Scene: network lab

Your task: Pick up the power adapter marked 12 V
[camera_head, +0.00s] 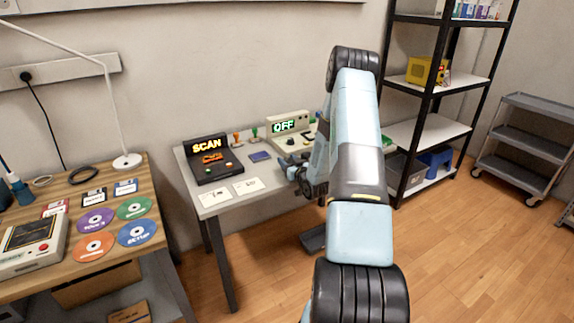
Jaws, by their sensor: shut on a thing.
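My gripper (296,173) is over the right part of the white table, partly hidden by my own arm. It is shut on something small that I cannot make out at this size. No power adapter with a readable 12 V mark shows in this view. My arm hides the right end of the table.
The white table (209,209) holds a black device reading SCAN (211,160), a beige device reading OFF (289,133), a small blue item (260,156) and white cards (248,186). A wooden desk (150,217) with discs stands left.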

